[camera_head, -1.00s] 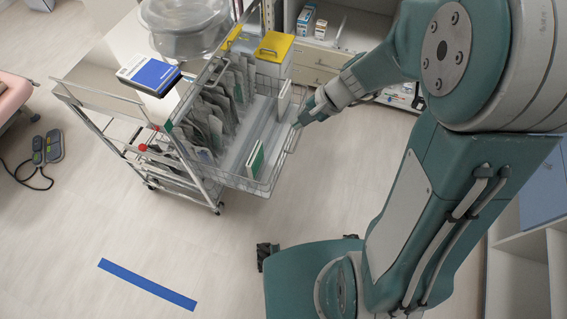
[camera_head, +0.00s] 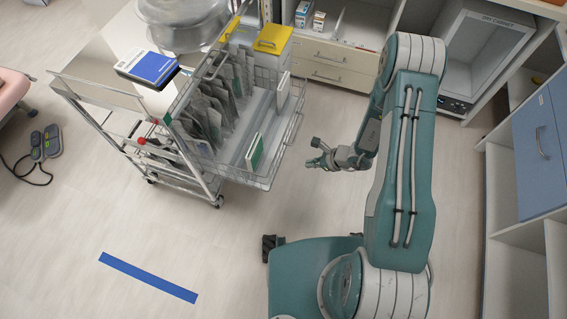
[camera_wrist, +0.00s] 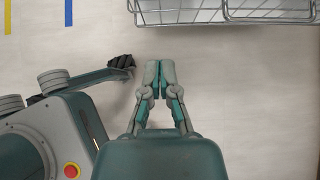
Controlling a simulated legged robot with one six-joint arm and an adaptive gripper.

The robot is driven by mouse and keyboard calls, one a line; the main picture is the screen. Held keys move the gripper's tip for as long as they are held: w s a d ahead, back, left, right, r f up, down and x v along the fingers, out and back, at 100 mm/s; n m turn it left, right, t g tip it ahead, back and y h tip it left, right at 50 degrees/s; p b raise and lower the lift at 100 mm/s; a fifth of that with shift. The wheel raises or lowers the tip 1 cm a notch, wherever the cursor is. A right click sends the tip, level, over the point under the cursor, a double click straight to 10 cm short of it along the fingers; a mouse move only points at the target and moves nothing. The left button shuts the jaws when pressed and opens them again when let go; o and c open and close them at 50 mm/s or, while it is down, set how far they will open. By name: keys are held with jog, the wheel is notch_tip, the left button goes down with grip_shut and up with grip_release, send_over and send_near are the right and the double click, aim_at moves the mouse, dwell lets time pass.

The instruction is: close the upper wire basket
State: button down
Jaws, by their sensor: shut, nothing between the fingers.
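The upper wire basket (camera_head: 284,152) sticks out from the right side of the trolley in the head view. It holds grey packets, white boxes and a green-and-white box. In the wrist view, part of a wire basket (camera_wrist: 228,17) shows at the top edge. My gripper (camera_head: 316,158) is to the right of the basket, apart from it, with bare floor between them. In the wrist view my gripper (camera_wrist: 160,68) has its fingertips together and holds nothing. The basket's runners are hidden.
The trolley (camera_head: 185,175) carries a blue-and-white box (camera_head: 147,68) and a clear round container (camera_head: 185,25) on top. A yellow-lidded box (camera_head: 272,40) stands behind the basket. Cabinets line the back and right. Floor is free in front, with a blue tape strip (camera_head: 148,277).

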send_near(274, 165)
notch_tip(274, 165, down, 4)
jog(key=a, duration=0.1)
jog(key=w+a, duration=0.1)
jog(key=a, duration=0.1)
jog(key=shift+a+f, duration=0.2)
jog(key=shift+a, duration=0.1)
jog(key=shift+w+a, duration=0.25)
jog(key=shift+a, duration=0.25)
